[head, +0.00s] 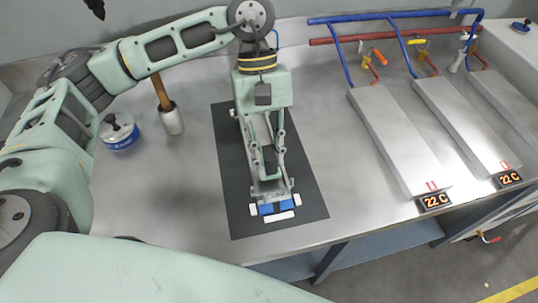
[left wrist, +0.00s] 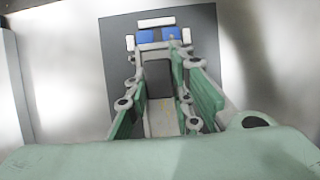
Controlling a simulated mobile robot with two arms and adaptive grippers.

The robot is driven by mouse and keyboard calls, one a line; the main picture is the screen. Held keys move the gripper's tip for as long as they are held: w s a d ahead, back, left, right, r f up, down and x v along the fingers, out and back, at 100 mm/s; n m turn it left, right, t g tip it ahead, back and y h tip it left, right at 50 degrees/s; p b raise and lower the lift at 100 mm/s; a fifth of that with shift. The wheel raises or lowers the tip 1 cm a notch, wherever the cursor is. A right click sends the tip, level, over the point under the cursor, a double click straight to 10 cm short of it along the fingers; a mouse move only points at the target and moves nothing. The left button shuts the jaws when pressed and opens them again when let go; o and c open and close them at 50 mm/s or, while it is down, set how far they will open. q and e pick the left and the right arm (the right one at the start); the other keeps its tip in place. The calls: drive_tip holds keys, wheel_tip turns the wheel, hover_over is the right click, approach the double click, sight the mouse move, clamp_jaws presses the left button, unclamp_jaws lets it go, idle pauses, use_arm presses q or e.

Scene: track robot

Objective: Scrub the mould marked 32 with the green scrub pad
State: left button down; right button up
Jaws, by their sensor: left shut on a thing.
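My left gripper (head: 271,190) reaches down over a dark mat (head: 310,195) on the metal bench. It is shut on a small blue and white piece (head: 266,209) at its fingertips, near the mat's front end. The piece also shows beyond the fingers in the left wrist view (left wrist: 146,35), with white blocks at its far side and ends. The fingers hide part of it. I cannot tell whether it is a mould, and no number on it can be read. I make out no green scrub pad. My right gripper is not in view.
A lidded blue and white tin (head: 120,138) and a metal cup (head: 172,120) with a wooden-handled tool stand left of the mat. Long metal plates (head: 395,135) with "22 C" readouts (head: 434,202) lie to the right under blue and red pipes (head: 400,17). Bare bench separates mat and plates.

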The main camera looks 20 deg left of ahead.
use_arm(q)
drive_tip(key=shift+w+a, duration=0.45)
drive_tip(key=shift+w, duration=0.1)
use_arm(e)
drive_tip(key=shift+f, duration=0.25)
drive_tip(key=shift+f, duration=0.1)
use_arm(q)
drive_tip(key=shift+w+a+b, duration=0.65)
drive_tip(key=shift+w+b, duration=0.05)
drive_tip(key=shift+w, duration=0.2)
drive_tip(key=shift+w+a, duration=0.15)
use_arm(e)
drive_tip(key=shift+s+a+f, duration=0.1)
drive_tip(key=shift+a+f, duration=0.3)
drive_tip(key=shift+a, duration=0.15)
use_arm(q)
drive_tip(key=shift+w, duration=0.1)
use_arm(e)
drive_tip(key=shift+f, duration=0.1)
use_arm(q)
drive_tip(key=shift+w+a+b, duration=0.45)
drive_tip(key=shift+w+a, duration=0.25)
drive_tip(key=shift+w, duration=0.25)
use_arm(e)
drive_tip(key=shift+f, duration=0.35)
use_arm(q)
drive_tip(key=shift+w+a, duration=0.1)
